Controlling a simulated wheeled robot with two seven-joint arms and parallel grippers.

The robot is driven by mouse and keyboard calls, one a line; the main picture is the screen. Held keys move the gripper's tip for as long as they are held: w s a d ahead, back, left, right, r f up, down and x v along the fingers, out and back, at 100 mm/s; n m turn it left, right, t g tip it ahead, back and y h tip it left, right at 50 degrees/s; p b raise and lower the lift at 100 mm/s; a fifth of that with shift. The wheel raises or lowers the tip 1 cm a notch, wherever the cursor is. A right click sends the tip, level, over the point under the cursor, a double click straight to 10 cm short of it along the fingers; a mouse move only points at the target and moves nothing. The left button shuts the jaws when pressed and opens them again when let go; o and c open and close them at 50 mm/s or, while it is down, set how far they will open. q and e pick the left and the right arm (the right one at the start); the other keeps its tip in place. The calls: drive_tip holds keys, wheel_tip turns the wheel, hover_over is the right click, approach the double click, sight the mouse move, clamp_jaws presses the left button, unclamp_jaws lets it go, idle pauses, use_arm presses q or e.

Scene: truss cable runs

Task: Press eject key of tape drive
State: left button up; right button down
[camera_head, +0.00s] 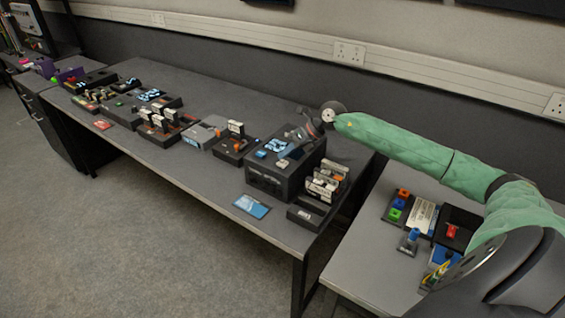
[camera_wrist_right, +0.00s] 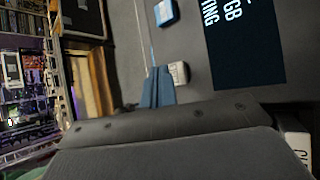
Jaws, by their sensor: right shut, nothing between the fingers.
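The black box-shaped unit (camera_head: 270,182), which looks like the tape drive, stands near the right end of the long table, with a blue-lit display (camera_head: 276,145) on top. In the wrist view its dark top shows a display (camera_wrist_right: 240,40) with partly cut-off white lettering, a blue key (camera_wrist_right: 165,12) and a small pale key (camera_wrist_right: 179,72). I cannot tell which is the eject key. My right gripper (camera_head: 288,150) is over the unit's top, its fingers shut and empty. In the wrist view its bluish fingertips (camera_wrist_right: 157,82) are just left of the pale key; contact cannot be told.
Pale-topped modules (camera_head: 326,182) stand close at the unit's right. A blue card (camera_head: 251,206) lies near the front edge. Several other devices (camera_head: 158,123) line the table to the left. A lower table (camera_head: 365,262) with coloured switches is at the right.

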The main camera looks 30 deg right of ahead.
sight(286, 162)
drive_tip(key=shift+r, duration=0.1)
drive_tip(key=shift+r+p, duration=0.65)
drive_tip(key=shift+r, duration=1.75)
